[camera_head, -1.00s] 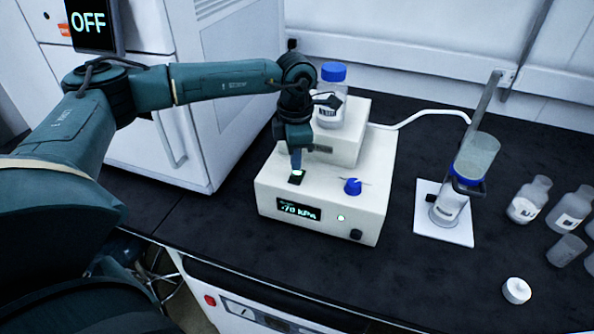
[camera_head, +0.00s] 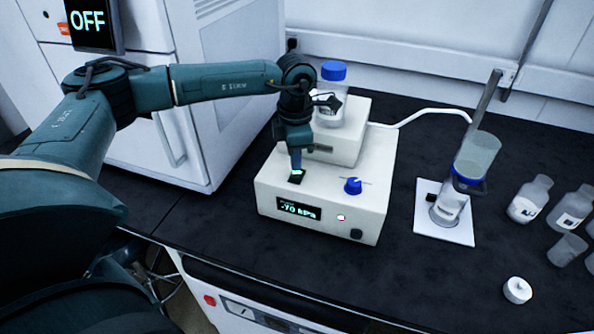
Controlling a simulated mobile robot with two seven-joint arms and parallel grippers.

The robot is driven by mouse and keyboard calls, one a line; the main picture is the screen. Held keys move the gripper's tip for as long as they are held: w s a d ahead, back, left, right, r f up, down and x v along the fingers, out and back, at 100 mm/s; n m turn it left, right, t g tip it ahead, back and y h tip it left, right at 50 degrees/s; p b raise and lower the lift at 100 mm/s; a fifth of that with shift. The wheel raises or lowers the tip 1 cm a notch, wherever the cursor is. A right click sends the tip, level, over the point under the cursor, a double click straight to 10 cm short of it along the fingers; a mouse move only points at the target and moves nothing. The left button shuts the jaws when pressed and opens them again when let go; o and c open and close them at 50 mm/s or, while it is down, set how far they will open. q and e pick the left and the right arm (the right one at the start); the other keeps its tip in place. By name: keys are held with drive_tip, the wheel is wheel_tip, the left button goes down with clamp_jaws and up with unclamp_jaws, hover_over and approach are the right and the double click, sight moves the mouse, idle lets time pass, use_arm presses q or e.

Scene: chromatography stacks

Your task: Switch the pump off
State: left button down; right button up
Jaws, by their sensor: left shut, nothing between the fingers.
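The pump (camera_head: 275,188) is a cream box with a raised rear block, standing on the black bench. Its front has a lit display (camera_head: 299,209) reading about -70 kPa, a small indicator light (camera_head: 341,218) that looks whitish with a reddish edge, and a black knob or port (camera_head: 356,234). A black switch (camera_head: 297,178) is on its top at the left, and a blue knob (camera_head: 353,186) at the right. My left gripper (camera_head: 296,171) is shut and empty, pointing down with its tips at the black switch, apparently touching it. My right gripper is out of view.
A blue-capped bottle (camera_head: 331,92) stands on the pump's rear block, close behind my left wrist. A glass filter column (camera_head: 474,160) on a white stand is to the right, with several bottles beyond. A white hose (camera_head: 425,112) runs behind. A screen (camera_head: 89,22) reads OFF.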

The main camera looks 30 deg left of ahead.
sight(296, 174)
use_arm(q)
drive_tip(key=shift+f, duration=0.45)
drive_tip(key=shift+f+b, duration=0.65)
drive_tip(key=shift+b, duration=0.05)
idle(0.4)
drive_tip(key=shift+r+p, duration=2.4)
drive_tip(key=shift+r, duration=1.15)
